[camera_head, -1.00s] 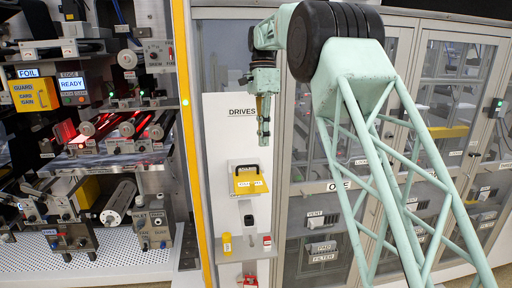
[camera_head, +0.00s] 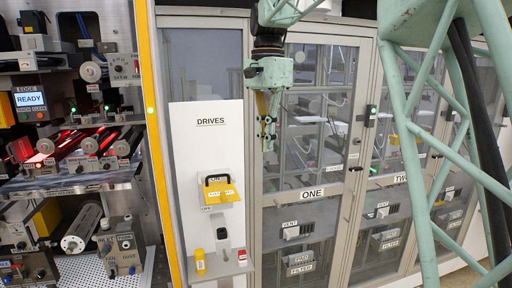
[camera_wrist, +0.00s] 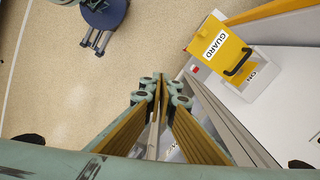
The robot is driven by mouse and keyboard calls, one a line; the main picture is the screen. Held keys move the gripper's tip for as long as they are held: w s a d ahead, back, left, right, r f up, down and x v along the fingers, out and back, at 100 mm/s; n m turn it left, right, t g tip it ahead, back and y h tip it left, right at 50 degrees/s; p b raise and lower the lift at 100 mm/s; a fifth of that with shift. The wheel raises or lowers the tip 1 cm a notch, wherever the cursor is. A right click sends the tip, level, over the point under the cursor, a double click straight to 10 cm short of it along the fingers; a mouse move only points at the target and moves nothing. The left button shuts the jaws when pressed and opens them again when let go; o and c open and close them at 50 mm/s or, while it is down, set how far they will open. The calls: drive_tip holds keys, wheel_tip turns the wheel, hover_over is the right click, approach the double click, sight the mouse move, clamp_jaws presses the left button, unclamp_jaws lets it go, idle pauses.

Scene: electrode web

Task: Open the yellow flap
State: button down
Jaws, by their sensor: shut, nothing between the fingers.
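The yellow flap (camera_head: 218,192) is on the white DRIVES panel (camera_head: 207,145), left of my gripper, with a black handle at its upper edge. In the wrist view the yellow flap (camera_wrist: 217,45) shows at the upper right, with a GUARD label and the black handle beside an ON label. How far the flap is tilted is hard to tell. My gripper (camera_head: 267,135) points down, shut and empty, in front of the cabinet frame to the right of the panel and higher than the flap. In the wrist view my gripper (camera_wrist: 160,85) is apart from the flap.
Below the flap, a small shelf holds a yellow item (camera_head: 200,261) and a red-and-white item (camera_head: 242,257). A yellow post (camera_head: 160,150) stands left of the panel. Glass cabinet door ONE (camera_head: 310,150) is on the right. A blue round stool (camera_wrist: 103,12) stands on open floor.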

drive_tip(key=s+d+f+n+t+b, duration=0.15)
drive_tip(key=s+d, duration=0.25)
drive_tip(key=s, duration=0.4)
drive_tip(key=s+d+f+n+b, duration=0.2)
drive_tip(key=s+d+b, duration=0.15)
drive_tip(key=s, duration=0.45)
drive_tip(key=s+d+f+n+t+b, duration=0.1)
drive_tip(key=s+d+f+n+b, duration=0.1)
drive_tip(key=s+d, duration=0.45)
drive_tip(key=s+d+f+n+t+b, duration=0.1)
drive_tip(key=s+d+f+n+b, duration=0.1)
drive_tip(key=s+f, duration=0.7)
drive_tip(key=s+d+f+n+t+b, duration=0.1)
drive_tip(key=s+d+f+n+b, duration=0.1)
drive_tip(key=s+f+b, duration=0.3)
drive_tip(key=shift+s+d+f, duration=0.25)
drive_tip(key=shift+s+f, duration=1.85)
drive_tip(key=shift+s, duration=3.75)
